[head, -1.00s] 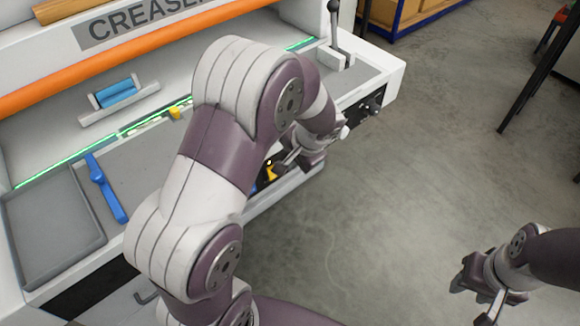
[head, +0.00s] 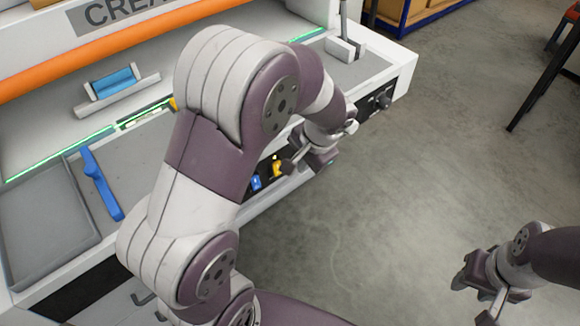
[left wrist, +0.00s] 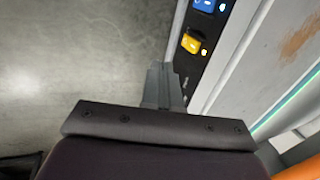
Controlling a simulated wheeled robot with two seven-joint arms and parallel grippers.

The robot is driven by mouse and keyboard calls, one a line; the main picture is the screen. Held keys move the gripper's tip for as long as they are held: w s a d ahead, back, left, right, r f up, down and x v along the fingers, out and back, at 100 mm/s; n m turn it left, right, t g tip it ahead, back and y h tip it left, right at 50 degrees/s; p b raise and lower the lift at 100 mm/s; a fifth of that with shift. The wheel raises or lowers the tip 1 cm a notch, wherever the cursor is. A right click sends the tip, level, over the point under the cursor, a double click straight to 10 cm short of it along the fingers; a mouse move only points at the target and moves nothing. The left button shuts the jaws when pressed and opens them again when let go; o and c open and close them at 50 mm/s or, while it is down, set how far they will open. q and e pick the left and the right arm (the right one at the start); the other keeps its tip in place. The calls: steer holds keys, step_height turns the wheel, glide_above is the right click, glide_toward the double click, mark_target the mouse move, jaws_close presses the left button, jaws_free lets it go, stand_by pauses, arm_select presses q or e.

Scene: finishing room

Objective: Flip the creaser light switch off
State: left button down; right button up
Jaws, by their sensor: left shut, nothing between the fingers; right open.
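The creaser (head: 215,15) is a white machine with a green light strip (head: 60,158) glowing along its bed. Its dark front panel holds a yellow switch (head: 278,168) and a blue switch (head: 255,183), with small lit dots by them. In the left wrist view the yellow switch (left wrist: 192,44) and blue switch (left wrist: 204,5) are near the top. I cannot tell which one is the light switch. My left gripper (head: 289,166) is shut and empty, just right of the yellow switch; its fingertips (left wrist: 166,68) look apart from it. My right gripper (head: 472,300) is open and empty over the floor.
A blue handle (head: 101,184) and a grey tray (head: 45,220) lie on the bed's left. Dark knobs (head: 381,100) sit at the panel's right end, below a lever (head: 343,25). Grey floor (head: 410,190) in front is clear. My left arm hides the bed's middle.

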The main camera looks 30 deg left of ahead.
mark_target(277, 168)
arm_select(q)
steer(key=w+a+f, duration=0.3)
steer(key=a+f, duration=0.3)
steer(key=f, duration=0.4)
steer(key=shift+a, duration=0.35)
steer(key=shift+f+b, duration=0.2)
steer(key=shift+b, duration=0.15)
